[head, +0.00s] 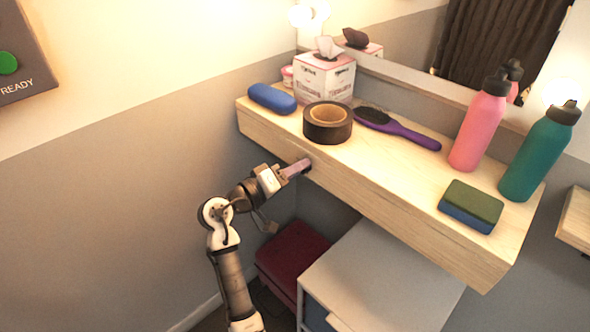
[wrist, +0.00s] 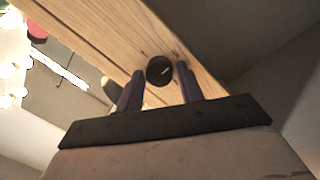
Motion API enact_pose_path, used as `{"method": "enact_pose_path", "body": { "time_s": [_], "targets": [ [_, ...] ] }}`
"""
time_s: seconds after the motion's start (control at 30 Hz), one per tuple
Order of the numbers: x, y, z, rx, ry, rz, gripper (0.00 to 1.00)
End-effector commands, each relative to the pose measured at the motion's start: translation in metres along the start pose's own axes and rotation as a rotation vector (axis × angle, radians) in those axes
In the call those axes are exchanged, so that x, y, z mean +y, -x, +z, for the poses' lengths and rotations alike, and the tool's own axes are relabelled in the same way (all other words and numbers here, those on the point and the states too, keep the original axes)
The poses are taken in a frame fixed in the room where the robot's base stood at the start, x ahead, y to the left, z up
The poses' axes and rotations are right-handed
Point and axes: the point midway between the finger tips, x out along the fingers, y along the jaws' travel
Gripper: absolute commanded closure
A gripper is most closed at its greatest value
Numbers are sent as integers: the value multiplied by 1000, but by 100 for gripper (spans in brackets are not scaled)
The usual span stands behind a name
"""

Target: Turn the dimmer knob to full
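The dimmer knob (wrist: 160,71) is a round black disc with a short pale pointer mark, set in the front edge of the wooden shelf. In the wrist view the mark slants up to the right. My gripper (wrist: 160,67) is open, with one purple finger on each side of the knob and a narrow gap to each. I cannot tell whether the fingertips reach past the knob's face. In the head view my gripper (head: 298,168) is at the shelf's front edge and mostly hides the knob.
The shelf (head: 400,190) holds a blue case (head: 272,98), a tissue box (head: 325,80), a tape roll (head: 328,133), a purple brush (head: 410,134), pink (head: 478,130) and teal (head: 540,155) bottles and a sponge (head: 470,210). A white cabinet (head: 385,280) and dark red box (head: 290,252) stand below.

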Motion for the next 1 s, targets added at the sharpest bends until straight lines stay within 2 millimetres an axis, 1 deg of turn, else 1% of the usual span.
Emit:
{"method": "enact_pose_path", "body": {
  "time_s": [0.03, 0.2, 0.23, 0.43, 0.57, 0.77, 1.0],
  "targets": [
    [0, 0, 0, 0, 0, 0, 69],
    [0, 0, 0, 0, 0, 0, 92],
    [0, 0, 0, 0, 0, 0, 93],
    [-1, 0, 0, 0, -15, -1, 93],
    [-2, 0, 1, -2, -55, -4, 93],
    [-4, 0, 3, -9, -179, -12, 93],
    [-4, 0, 3, -19, -397, -28, 93]
  ]
}}
